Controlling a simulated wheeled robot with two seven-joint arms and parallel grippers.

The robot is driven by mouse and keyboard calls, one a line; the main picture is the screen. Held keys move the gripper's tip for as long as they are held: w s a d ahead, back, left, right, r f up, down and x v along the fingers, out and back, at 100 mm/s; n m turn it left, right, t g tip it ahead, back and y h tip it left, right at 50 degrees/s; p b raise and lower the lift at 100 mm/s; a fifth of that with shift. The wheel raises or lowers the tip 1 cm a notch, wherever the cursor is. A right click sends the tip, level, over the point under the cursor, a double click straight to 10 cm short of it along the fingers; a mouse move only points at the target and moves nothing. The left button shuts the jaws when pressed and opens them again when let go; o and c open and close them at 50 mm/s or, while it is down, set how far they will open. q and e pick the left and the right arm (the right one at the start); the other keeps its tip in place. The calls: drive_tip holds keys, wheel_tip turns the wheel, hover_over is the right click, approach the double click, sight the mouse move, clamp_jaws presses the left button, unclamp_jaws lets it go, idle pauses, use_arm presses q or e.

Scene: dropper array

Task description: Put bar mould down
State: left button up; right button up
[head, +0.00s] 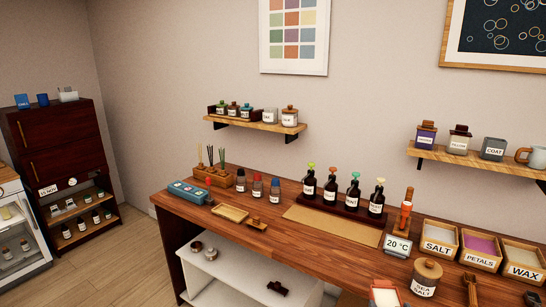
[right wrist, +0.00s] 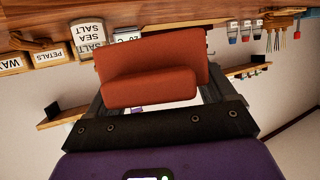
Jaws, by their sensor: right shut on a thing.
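The bar mould (right wrist: 150,88) is a terracotta-red block in the right wrist view, held between the dark fingers of my right gripper (right wrist: 157,95). The gripper is shut on it, and the mould hides most of the fingertips. In the head view, an orange-red box with a pale top (head: 385,295) shows at the bottom edge, partly cut off; it appears to be the same mould, in front of the wooden workbench (head: 335,240). I cannot tell whether it touches any surface. My left gripper is not in view.
A sea salt jar (head: 426,278), a 20 °C display (head: 397,245) and salt, petals and wax boxes (head: 480,250) crowd the bench's right part. Dropper bottles (head: 330,190) stand behind a tan mat (head: 330,227). A wooden tray (head: 230,213) lies left. Some bench front is clear.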

drive_tip(key=shift+w+a+f, duration=0.15)
drive_tip(key=shift+a+f, duration=0.15)
drive_tip(key=shift+f, duration=0.2)
drive_tip(key=s+a+f+n+y, duration=0.1)
drive_tip(key=a+f+y, duration=0.1)
drive_tip(key=a+f, duration=0.9)
wheel_tip(320, 180, down, 3)
drive_tip(key=shift+s+a+f+n, duration=0.1)
drive_tip(key=shift+s+a+n, duration=0.2)
drive_tip(key=shift+n, duration=0.1)
